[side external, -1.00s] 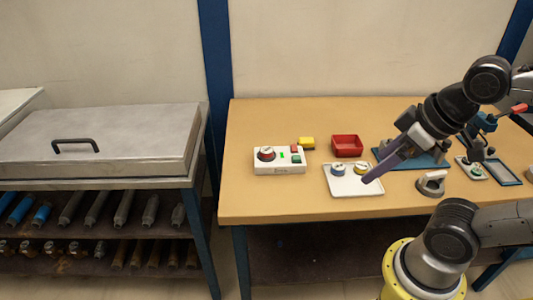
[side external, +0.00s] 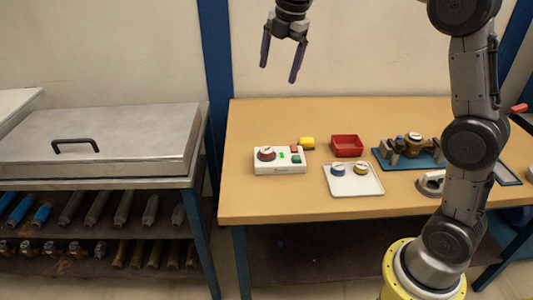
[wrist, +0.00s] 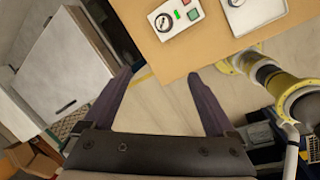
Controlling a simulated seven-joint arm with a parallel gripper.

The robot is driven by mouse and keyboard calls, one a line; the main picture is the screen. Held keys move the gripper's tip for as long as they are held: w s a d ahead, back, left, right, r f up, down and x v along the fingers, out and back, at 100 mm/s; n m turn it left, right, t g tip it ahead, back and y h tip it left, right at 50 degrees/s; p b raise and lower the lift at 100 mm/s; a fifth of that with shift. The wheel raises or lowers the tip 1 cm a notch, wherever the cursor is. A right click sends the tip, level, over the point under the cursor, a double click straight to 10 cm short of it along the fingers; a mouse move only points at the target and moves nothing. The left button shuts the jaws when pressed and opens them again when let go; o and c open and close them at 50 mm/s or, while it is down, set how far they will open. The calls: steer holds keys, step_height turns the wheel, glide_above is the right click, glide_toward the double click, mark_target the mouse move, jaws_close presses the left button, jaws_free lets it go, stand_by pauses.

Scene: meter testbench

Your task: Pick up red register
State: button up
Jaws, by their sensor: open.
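The red register (side external: 266,153), a round dial with a pale face and red rim, sits at the left end of a white test box (side external: 279,168) on the table. It also shows in the wrist view (wrist: 163,22), near the top. My gripper (side external: 279,74) is open and empty, fingers pointing down, well above the table. In the wrist view its two dark fingers (wrist: 161,75) are wide apart, with the register beyond the tips.
A white tray (side external: 364,188) holds a blue register (side external: 338,170) and a yellow register (side external: 361,168). The table front left is clear.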

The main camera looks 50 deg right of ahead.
steer(key=w+d+f+g, duration=0.1)
steer(key=w+d+f, duration=0.2)
steer(key=w+f, duration=0.3)
steer(key=g, duration=0.1)
glide_above(266, 149)
step_height(266, 149, down, 6)
steer(key=shift+g, duration=0.4)
steer(key=f, duration=1.1)
steer(key=shift+w+d+f, duration=0.2)
steer(key=shift+d+f, duration=0.15)
steer(key=shift+f, duration=0.05)
steer(key=shift+s+a+f, duration=0.1)
steer(key=shift+a+f, duration=0.05)
steer(key=shift+f, duration=0.95)
steer(key=shift+s+a+f, duration=0.1)
steer(key=shift+f, duration=1)
steer(key=shift+s+a+f, duration=0.1)
steer(key=shift+a+f, duration=0.05)
steer(key=shift+f, duration=0.95)
jaws_close()
